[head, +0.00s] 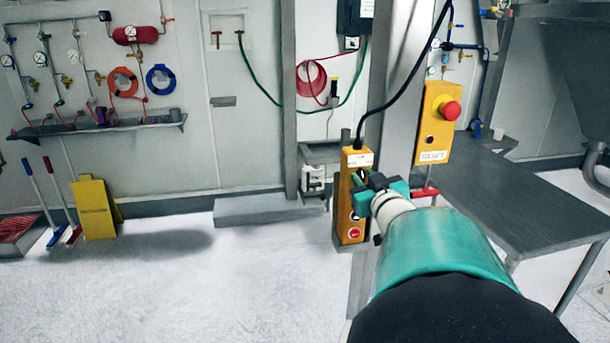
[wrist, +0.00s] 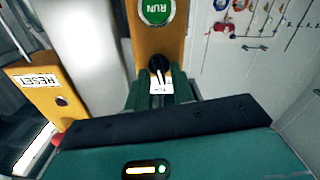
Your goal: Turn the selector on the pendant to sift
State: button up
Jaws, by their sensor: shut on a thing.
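The yellow pendant (head: 354,162) hangs upright from a black cable beside a grey post in the head view. In the wrist view the pendant (wrist: 147,48) shows a green RUN button (wrist: 156,11) and the black selector knob (wrist: 158,64). A white mark on the knob points toward a small white label (wrist: 161,87), whose text I cannot read. My gripper (head: 360,192) is at the front of the pendant and covers the selector in the head view. In the wrist view my gripper (wrist: 159,78) has its green fingers on both sides of the knob, shut on it.
A yellow box with a red stop button (head: 450,111) and a RESET label is on the post, right of the pendant. A grey table (head: 500,200) stands at the right.

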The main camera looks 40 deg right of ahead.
jog(key=n, duration=0.6)
jog(key=shift+w+a+n, duration=0.1)
jog(key=shift+a+n, duration=0.05)
jog(key=shift+n, duration=0.25)
dwell(0.3)
jog(key=o, duration=0.7)
jog(key=shift+c, duration=0.2)
jog(key=shift+a+f, duration=0.1)
